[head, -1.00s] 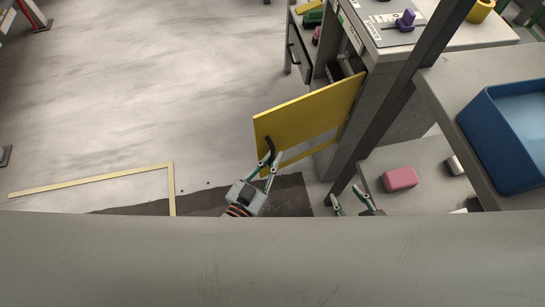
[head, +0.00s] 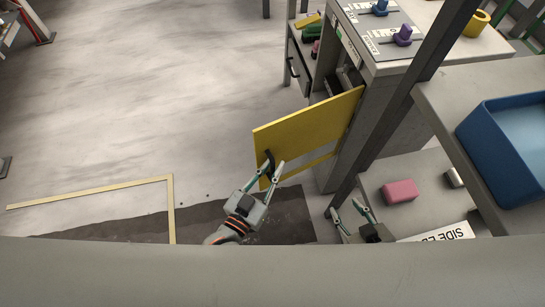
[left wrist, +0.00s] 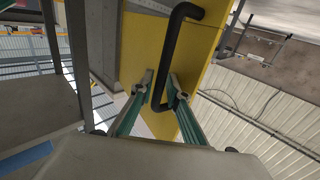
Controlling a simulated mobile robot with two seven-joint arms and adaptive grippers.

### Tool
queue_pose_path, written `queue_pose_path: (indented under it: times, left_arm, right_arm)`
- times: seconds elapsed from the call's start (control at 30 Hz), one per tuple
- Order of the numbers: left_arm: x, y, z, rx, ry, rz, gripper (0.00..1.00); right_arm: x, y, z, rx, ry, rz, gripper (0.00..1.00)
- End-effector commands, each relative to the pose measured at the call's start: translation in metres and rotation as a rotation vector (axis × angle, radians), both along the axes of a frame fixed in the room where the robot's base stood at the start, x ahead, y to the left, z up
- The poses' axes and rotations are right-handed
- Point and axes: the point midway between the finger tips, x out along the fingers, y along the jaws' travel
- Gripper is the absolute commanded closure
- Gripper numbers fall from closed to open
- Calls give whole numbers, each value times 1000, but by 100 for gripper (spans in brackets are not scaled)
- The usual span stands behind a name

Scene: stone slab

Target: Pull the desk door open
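The yellow desk door (head: 305,122) stands swung out from the grey desk (head: 375,125), with a gap open behind it. Its black bar handle (head: 270,160) is near the door's free end. My left gripper (head: 270,166) is at this handle, its fingers apart. In the left wrist view, the black handle (left wrist: 170,55) passes between the fingertips of my left gripper (left wrist: 161,80), in front of the yellow door (left wrist: 140,45). Firm contact cannot be told. My right gripper (head: 345,207) is open and empty, to the right of the door and low in the picture.
A dark post (head: 395,110) stands between the door and a grey shelf (head: 435,170) with a pink block (head: 400,191). A blue bin (head: 505,155) is at the right. The floor (head: 140,90) left of the door is clear.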

Motion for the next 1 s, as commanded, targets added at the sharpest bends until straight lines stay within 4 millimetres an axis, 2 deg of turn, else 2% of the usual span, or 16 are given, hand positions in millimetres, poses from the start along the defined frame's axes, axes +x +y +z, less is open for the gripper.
queue_pose_path:
  times: [0.3, 0.53, 0.83, 0.87, 1.0]
  left_arm:
    - [1, 0, 57, -5, -7, 1, 84]
    - [4, -1, 83, -9, -19, 2, 84]
    - [4, -2, 88, -10, -22, 1, 84]
    - [-6, -4, 45, 44, 51, -12, 84]
    - [-10, -5, 43, 44, 53, -12, 84]
  right_arm:
    - [1, 0, 0, 0, -1, -1, 60]
    - [2, 0, 3, 0, -5, -2, 60]
    - [3, 0, 5, 0, -8, -2, 60]
    - [3, 0, 5, -1, -7, -2, 60]
    - [3, 0, 6, 0, -9, -2, 60]
